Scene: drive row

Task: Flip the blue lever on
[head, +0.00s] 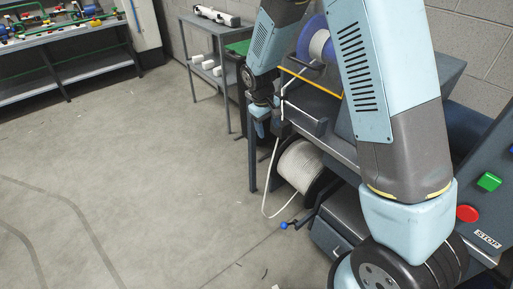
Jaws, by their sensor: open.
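The blue lever has a round blue knob (284,226) on a dark rod. It sticks out to the left, low down at the front of the machine, above the floor. My gripper (259,127) hangs from my arm at the upper middle, beside the machine's upper frame. It is well above and a little left of the blue knob, apart from it. Its fingers are small in the picture and partly overlap dark parts behind; I see nothing held between them. The lever's base is partly hidden by the machine and my arm.
A spool of white cable (302,166) sits under the machine, its loose cable hanging near my gripper. A panel at the right has a green button (489,182) and a red STOP button (468,214). Shelving (210,62) stands behind. The floor (130,180) at left is clear.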

